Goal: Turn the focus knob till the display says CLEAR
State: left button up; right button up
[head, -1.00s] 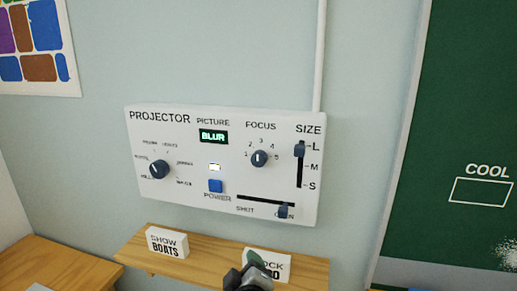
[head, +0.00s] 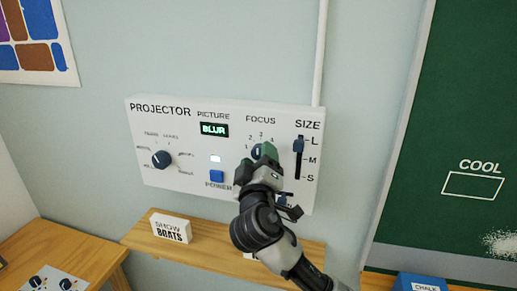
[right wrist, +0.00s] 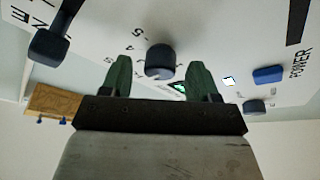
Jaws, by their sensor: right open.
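The white projector panel (head: 150,123) is on the wall. Its picture display (head: 214,129) reads BLUR in green. The dark focus knob (head: 256,150) sits under the word FOCUS and is partly hidden by my right gripper (head: 257,160). In the right wrist view the focus knob (right wrist: 160,60) lies between the two green fingertips of the right gripper (right wrist: 160,80), with a gap on each side. The right gripper is open and empty. My left gripper is not in view.
The size slider (head: 298,146) is right of the focus knob, near L. The blue power button (head: 216,176) and a selector knob (head: 161,159) are to the left. My right arm hides most of the shutter slider. A wooden shelf (head: 205,252) with a SHOW BOATS card (head: 171,227) runs below.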

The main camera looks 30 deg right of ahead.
jog(key=shift+w+d+r, duration=0.1)
jog(key=shift+w+d, duration=0.2)
jog(key=shift+w, duration=0.1)
jog(key=shift+c, duration=0.2)
jog(key=c, duration=0.9)
jog(key=shift+f+m+b, duration=0.2)
jog(key=shift+m+b, duration=0.1)
jog(key=shift+b, duration=0.25)
jog(key=m+g+h+b, duration=0.1)
jog(key=m+h+b, duration=0.1)
jog(key=m+b, duration=0.2)
jog(key=m+g+h+b, duration=0.1)
jog(key=m+h+b, duration=0.1)
jog(key=m+b, duration=0.3)
jog(key=shift+w+a+f+b, duration=0.1)
jog(key=shift+a+f+b, duration=0.05)
jog(key=shift+b, duration=2)
jog(key=shift+r+m+g+h+b, duration=0.15)
jog(key=shift+m+g+b, duration=0.2)
jog(key=shift+m+b, duration=0.3)
jog(key=shift+r+m+g+h+b, duration=0.15)
jog(key=shift+m+g+b, duration=0.3)
jog(key=shift+m, duration=0.3)
